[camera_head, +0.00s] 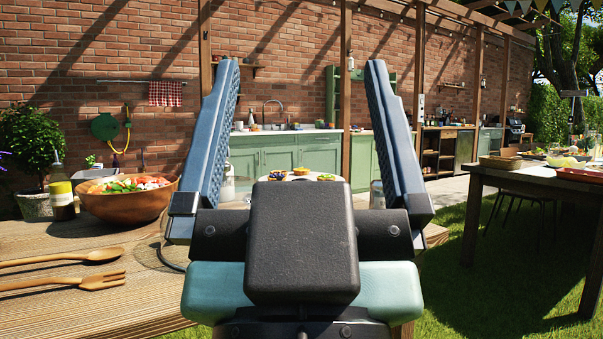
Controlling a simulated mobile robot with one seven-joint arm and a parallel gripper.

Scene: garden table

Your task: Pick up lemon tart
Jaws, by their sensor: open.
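My gripper (300,95) is open and empty, its two blue fingers standing upright in the middle of the view. Between the fingers, beyond my gripper's dark body, a few small tarts show on a pale plate or stand (291,178). One dark-topped tart (278,174) is at the left. A yellow-topped tart (301,171), which looks like the lemon tart, is in the middle. Another small tart (326,177) is at the right. The tarts are small in view and apart from the fingers. My gripper's body hides what is below the plate.
A wooden table (130,305) fills the left, with a salad bowl (126,204), a bottle (61,195), a wooden spoon (65,258) and a wooden fork (70,283). A dark table (525,182) with dishes stands at right. Grass (500,260) lies between. Green cabinets (285,152) line the wall.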

